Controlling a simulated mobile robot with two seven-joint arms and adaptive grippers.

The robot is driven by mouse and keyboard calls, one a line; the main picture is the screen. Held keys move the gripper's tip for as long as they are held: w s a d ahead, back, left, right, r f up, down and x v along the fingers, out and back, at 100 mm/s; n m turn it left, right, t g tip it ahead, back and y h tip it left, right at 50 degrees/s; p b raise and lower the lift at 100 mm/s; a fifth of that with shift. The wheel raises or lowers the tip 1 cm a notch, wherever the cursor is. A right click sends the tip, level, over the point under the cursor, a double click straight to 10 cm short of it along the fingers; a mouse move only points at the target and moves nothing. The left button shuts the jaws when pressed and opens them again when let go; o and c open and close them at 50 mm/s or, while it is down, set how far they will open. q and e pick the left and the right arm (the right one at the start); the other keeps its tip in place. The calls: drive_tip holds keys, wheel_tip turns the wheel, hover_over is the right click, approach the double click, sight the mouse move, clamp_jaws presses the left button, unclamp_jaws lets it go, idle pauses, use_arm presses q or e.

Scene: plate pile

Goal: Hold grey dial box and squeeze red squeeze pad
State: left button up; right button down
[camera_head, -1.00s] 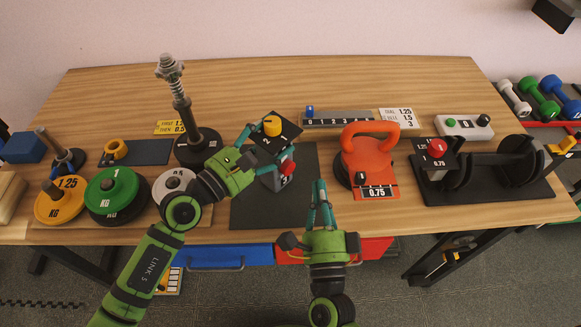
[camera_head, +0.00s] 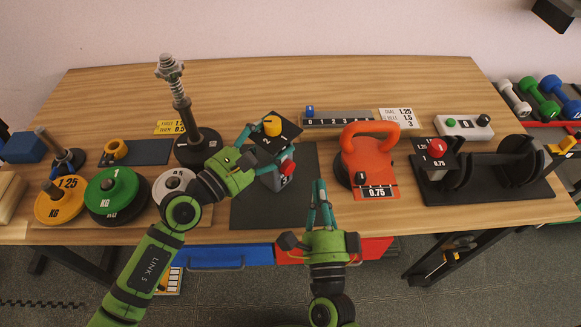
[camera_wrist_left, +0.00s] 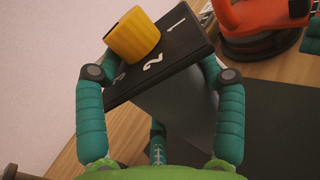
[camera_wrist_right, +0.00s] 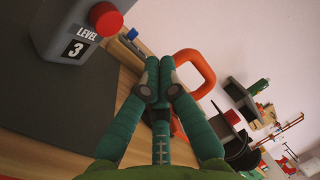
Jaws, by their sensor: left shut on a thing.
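The grey dial box (camera_head: 268,181) stands on a dark mat, with a tilted black numbered top and a yellow dial (camera_head: 272,126). The box also shows in the left wrist view (camera_wrist_left: 182,108). The red squeeze pad (camera_head: 288,167) sticks out of its right side; it also shows in the right wrist view (camera_wrist_right: 105,18), beside a "LEVEL 3" label. My left gripper (camera_wrist_left: 163,82) is shut on the box, one finger on each side below the top. My right gripper (camera_head: 321,186) has its fingers together, empty, right of the box and apart from the pad.
An orange kettlebell (camera_head: 368,155) with a 0.75 scale stands just right of my right gripper. Weight plates (camera_head: 117,192) and a black post (camera_head: 184,115) stand to the left. A black cradle (camera_head: 485,170) is at the right. The dark mat (camera_head: 250,214) is bare in front of the box.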

sight(288, 168)
drive_tip(key=s+d, duration=0.1)
drive_tip(key=s+d+f, duration=0.1)
drive_tip(key=s+d, duration=0.1)
drive_tip(key=shift+s, duration=0.1)
idle(0.3)
drive_tip(key=shift+w+a, duration=3.1)
drive_tip(key=shift+w, duration=0.05)
drive_tip(key=shift+w+a, duration=0.1)
drive_tip(key=shift+w+a, duration=0.2)
